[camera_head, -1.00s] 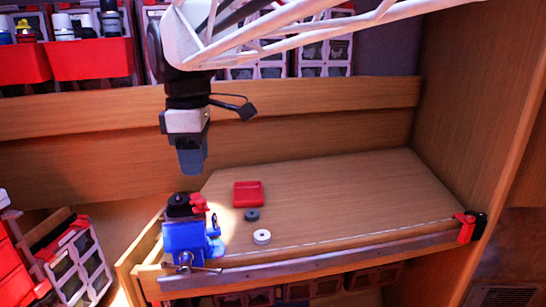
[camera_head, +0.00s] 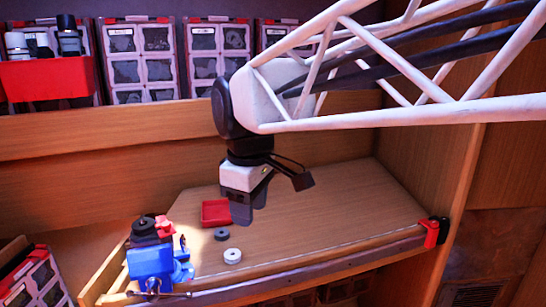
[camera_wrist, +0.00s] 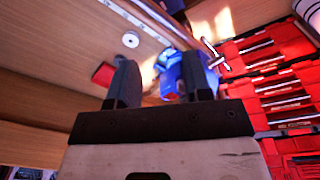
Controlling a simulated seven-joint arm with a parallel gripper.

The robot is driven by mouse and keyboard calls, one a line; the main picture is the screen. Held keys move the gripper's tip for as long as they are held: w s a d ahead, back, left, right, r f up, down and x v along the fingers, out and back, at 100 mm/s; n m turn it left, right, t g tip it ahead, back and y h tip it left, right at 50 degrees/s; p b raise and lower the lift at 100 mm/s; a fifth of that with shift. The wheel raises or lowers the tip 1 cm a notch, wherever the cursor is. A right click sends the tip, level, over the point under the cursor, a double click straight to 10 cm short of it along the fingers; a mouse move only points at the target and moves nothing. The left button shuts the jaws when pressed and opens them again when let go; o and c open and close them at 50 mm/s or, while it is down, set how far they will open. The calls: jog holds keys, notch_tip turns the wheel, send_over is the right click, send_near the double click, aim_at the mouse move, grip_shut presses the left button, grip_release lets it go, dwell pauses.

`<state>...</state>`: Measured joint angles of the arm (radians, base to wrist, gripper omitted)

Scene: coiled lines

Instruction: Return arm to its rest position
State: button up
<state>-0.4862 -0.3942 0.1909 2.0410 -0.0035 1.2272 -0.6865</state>
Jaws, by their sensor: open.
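My gripper (camera_head: 241,212) hangs from my white lattice arm above the wooden bench (camera_head: 330,205), fingers pointing down. In the head view it overlaps the right side of a small red tray (camera_head: 214,212). In the wrist view my gripper (camera_wrist: 162,72) shows its two dark fingers apart, with nothing held between them. The blue vise (camera_head: 150,262) with a dark and red top stands at the bench's left front corner. It also shows beyond the fingers in the wrist view (camera_wrist: 172,78), partly hidden by one finger.
A dark ring (camera_head: 221,234) and a pale ring (camera_head: 233,256) lie near the vise. A red and black clamp (camera_head: 433,232) sits at the front right corner. Drawer bins (camera_head: 143,62) line the back. The bench's right part is clear.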

jog(key=s+d+f+m+t, duration=0.1)
jog(key=s+d+f+m, duration=0.5)
jog(key=d, duration=0.5)
jog(key=s+d+f+m, duration=0.6)
jog(key=d+f+m, duration=0.1)
jog(key=d, duration=0.4)
jog(key=shift+s+d+f+m+t+h, duration=0.3)
jog(key=shift+s+d+f+t, duration=0.1)
jog(key=shift+f, duration=0.3)
